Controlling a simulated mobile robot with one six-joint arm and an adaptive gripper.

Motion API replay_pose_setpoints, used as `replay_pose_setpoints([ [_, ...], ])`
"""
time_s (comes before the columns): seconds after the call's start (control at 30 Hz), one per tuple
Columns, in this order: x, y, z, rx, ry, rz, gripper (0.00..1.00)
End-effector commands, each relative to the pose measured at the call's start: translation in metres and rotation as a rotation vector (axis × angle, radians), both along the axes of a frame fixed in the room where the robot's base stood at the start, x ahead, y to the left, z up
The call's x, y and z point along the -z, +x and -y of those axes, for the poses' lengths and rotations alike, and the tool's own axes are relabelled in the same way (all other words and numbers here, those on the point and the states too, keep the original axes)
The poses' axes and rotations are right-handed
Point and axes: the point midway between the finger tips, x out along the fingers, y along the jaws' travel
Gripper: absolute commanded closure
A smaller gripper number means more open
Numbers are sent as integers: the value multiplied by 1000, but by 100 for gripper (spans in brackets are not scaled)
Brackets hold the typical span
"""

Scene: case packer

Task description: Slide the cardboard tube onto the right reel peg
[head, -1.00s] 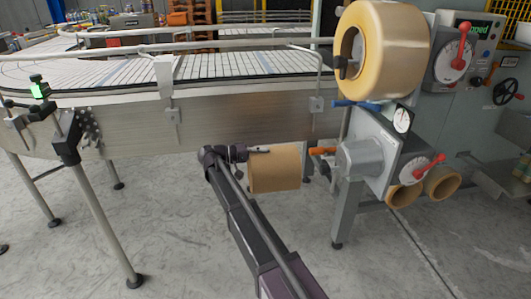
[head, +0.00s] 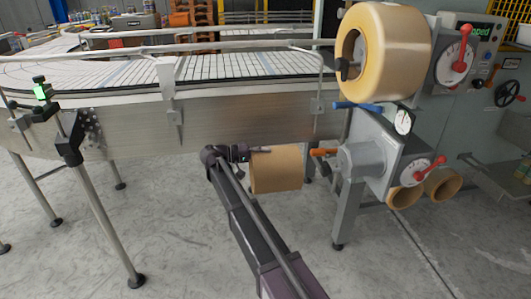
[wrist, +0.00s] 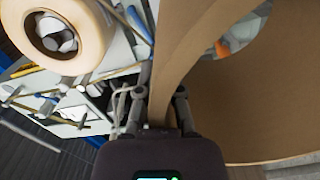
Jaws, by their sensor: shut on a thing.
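The brown cardboard tube (head: 278,170) hangs in the air in front of the conveyor side, lying roughly level. My gripper (head: 262,150) is shut on the tube's wall at its upper left. In the wrist view the tube (wrist: 270,100) fills the right side, its wall between the fingers of my gripper (wrist: 160,98). A reel peg with an orange end (head: 326,151) sticks out leftward from a grey hub, just right of the tube and apart from it. Orange shows through the tube's bore in the wrist view. I cannot tell exactly how peg and bore line up.
A large tape roll (head: 378,52) sits on the upper holder, above and right of the tube. A blue handle (head: 357,106) and red levers stand out from the machine. Brown rolls (head: 404,196) show at lower right. The conveyor's steel side (head: 240,118) is behind the tube.

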Motion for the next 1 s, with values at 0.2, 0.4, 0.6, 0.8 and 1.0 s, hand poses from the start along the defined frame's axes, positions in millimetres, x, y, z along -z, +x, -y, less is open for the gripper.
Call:
replay_pose_setpoints([
  [0.2, 0, 0, 0, 0, -1, 0, 100],
  [0.4, 0, 0, 2, 1, -2, 0, 100],
  [0.6, 0, 2, 8, 2, -3, 0, 100],
  [0.8, 0, 4, 18, 2, -3, 2, 100],
  [1.0, 0, 6, 30, 4, -5, 2, 100],
])
